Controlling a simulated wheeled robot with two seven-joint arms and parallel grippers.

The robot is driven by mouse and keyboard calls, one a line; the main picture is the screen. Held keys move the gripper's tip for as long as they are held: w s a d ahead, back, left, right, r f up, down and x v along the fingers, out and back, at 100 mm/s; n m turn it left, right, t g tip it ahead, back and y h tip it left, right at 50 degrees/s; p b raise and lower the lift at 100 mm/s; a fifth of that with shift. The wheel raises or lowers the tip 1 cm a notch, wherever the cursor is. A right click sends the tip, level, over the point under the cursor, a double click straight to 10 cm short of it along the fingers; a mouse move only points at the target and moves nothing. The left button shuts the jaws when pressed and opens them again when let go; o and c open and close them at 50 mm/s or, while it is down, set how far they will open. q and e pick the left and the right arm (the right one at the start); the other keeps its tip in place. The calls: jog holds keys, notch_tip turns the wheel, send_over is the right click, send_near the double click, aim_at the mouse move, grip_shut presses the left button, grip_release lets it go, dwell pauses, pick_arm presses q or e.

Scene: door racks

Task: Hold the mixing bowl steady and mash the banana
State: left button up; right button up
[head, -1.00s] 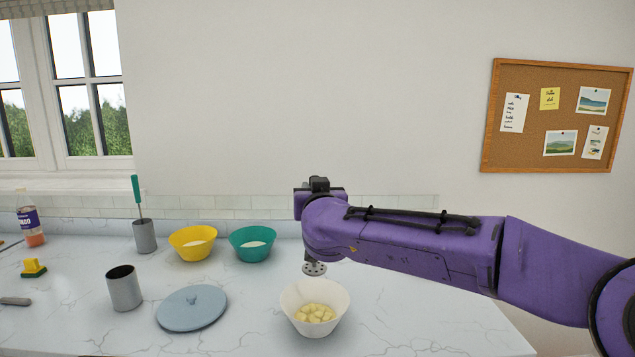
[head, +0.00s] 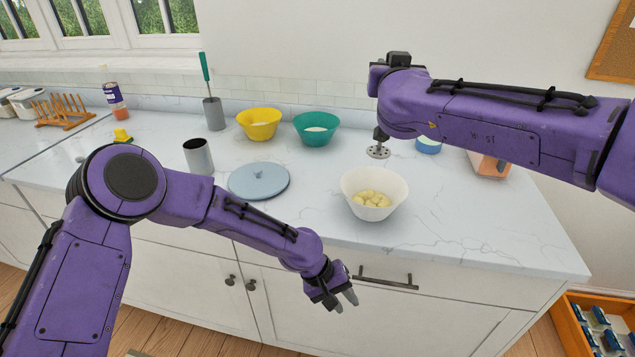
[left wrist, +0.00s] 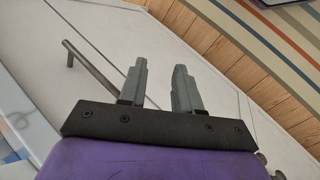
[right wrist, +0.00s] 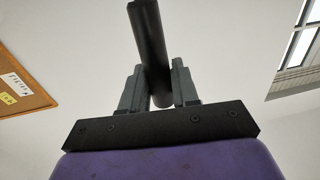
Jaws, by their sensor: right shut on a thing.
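The white mixing bowl (head: 386,211) stands on the counter, with pale yellow banana pieces (head: 371,199) inside. My right gripper (right wrist: 155,82) is shut on the dark handle of the masher (right wrist: 148,30). In the head view the masher's round, perforated head (head: 378,152) hangs apart from the banana, just behind the bowl's far rim in the picture; my right arm hides its handle. My left gripper (head: 346,301) is open and empty, in front of the cabinet fronts and below the bowl; its two spread fingers also show in the left wrist view (left wrist: 160,80).
A blue-grey lid (head: 262,182) lies left of the bowl. A metal cup (head: 198,157), yellow bowl (head: 258,124) and teal bowl (head: 316,130) stand farther back. The counter's front edge and a drawer handle (head: 385,282) are near my left gripper.

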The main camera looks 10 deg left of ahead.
pick_arm(q)
jog(key=shift+g+h, duration=0.3)
jog(key=shift+h, duration=0.1)
jog(key=w+r, duration=0.2)
jog(key=r, duration=0.1)
jog(key=w+r, duration=0.2)
jog(key=r, duration=0.2)
jog(key=w+r, duration=0.2)
jog(key=r, duration=0.2)
jog(key=shift+w+a+r, duration=0.1)
jog(key=shift+w+a, duration=0.1)
jog(key=n+h, duration=0.7)
jog(key=n, duration=0.2)
send_near(365, 205)
jog(key=x, duration=1)
jog(key=shift+w, duration=0.1)
grip_shut()
